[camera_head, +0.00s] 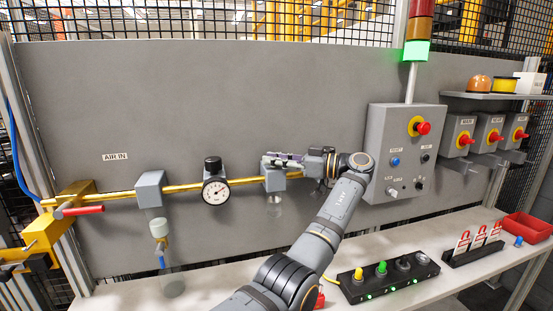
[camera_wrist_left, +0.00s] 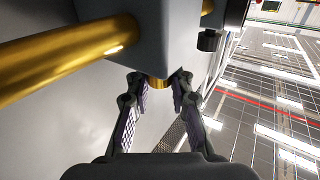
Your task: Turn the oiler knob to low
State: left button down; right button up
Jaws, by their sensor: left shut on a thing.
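The oiler (camera_head: 275,182) is a grey block on the brass pipe, with a clear bowl (camera_head: 275,205) below it. In the wrist view its grey body (camera_wrist_left: 140,35) fills the top middle. A small gold knob (camera_wrist_left: 157,83) sticks out of the block between my fingertips. My left gripper (camera_head: 285,159) reaches in from the right at the top of the oiler and is shut on the knob, with one finger on each side. In the head view the gripper hides the knob, and no low mark is readable. My right gripper is not in view.
Left along the pipe are a pressure gauge (camera_head: 215,190), a grey filter block (camera_head: 150,189) and a red-handled valve (camera_head: 80,210). A grey control box (camera_head: 400,145) stands right of the gripper. Below, the bench holds a black switch strip (camera_head: 388,280) and red padlocks (camera_head: 480,238).

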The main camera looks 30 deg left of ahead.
pick_arm(q)
jog(key=shift+f+n+g, duration=0.3)
jog(key=shift+f+g, duration=0.05)
jog(key=shift+g, duration=0.25)
jog(key=c, duration=1.6)
grip_release()
jog(key=o, duration=0.4)
jog(key=shift+s+a+r, duration=0.1)
jog(key=shift+s+a, duration=0.05)
jog(key=shift+a, duration=0.1)
jog(key=shift+d+r, duration=0.1)
jog(key=shift+r, duration=0.35)
notch_tip(320, 180, up, 9)
jog(key=shift+r, duration=0.1)
